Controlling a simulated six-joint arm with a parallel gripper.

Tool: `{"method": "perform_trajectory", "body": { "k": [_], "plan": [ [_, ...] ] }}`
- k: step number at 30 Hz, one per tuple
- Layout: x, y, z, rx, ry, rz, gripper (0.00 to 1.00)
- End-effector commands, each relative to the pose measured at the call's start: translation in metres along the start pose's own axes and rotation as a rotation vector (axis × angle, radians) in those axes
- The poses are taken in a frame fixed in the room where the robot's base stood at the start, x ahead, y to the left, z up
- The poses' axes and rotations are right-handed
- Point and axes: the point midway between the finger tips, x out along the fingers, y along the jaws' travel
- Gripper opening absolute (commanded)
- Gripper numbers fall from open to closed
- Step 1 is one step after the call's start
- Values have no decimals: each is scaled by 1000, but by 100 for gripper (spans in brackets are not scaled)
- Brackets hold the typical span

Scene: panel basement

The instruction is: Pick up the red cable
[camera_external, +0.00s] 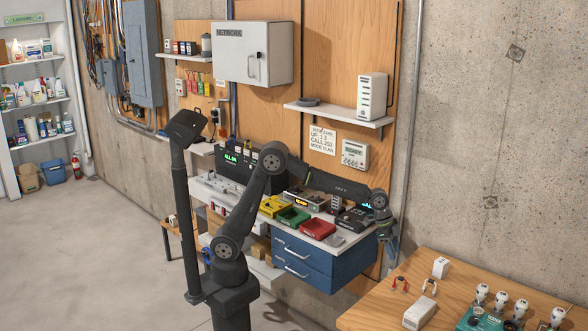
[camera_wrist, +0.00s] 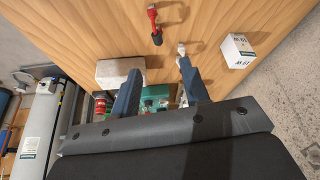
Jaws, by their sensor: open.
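A red cable (camera_wrist: 153,22) with a dark end lies on the wooden table in the wrist view, beyond my fingertips and slightly left of their middle. It looks like the small reddish piece (camera_external: 400,284) near the table's left edge in the external view. My gripper (camera_wrist: 158,67) is open, its two blue-grey fingers apart, with nothing seen held between them. In the external view my gripper (camera_external: 387,238) hangs above and to the left of the table. A small pale piece (camera_wrist: 181,48) lies by the right fingertip, partly hidden by it.
The wooden table (camera_external: 385,309) also bears a white box (camera_external: 440,267), a white block (camera_external: 419,314), a green board (camera_external: 480,321) and several bulbs. The block (camera_wrist: 120,71) is close to the left finger. A blue drawer unit (camera_external: 302,262) stands left of the table.

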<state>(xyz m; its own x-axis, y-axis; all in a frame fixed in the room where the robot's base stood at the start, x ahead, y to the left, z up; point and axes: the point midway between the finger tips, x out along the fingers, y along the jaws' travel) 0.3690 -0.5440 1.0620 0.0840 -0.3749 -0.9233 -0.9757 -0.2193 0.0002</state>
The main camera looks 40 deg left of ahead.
Motion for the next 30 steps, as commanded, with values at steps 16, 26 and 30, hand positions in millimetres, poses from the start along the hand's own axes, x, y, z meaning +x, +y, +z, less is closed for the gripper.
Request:
{"method": "perform_trajectory", "body": {
  "k": [16,26,30],
  "plan": [
    [87,1,0,1,-2,0,42],
    [124,4,0,1,-3,1,42],
    [138,4,0,1,-2,0,42]
  ]
}}
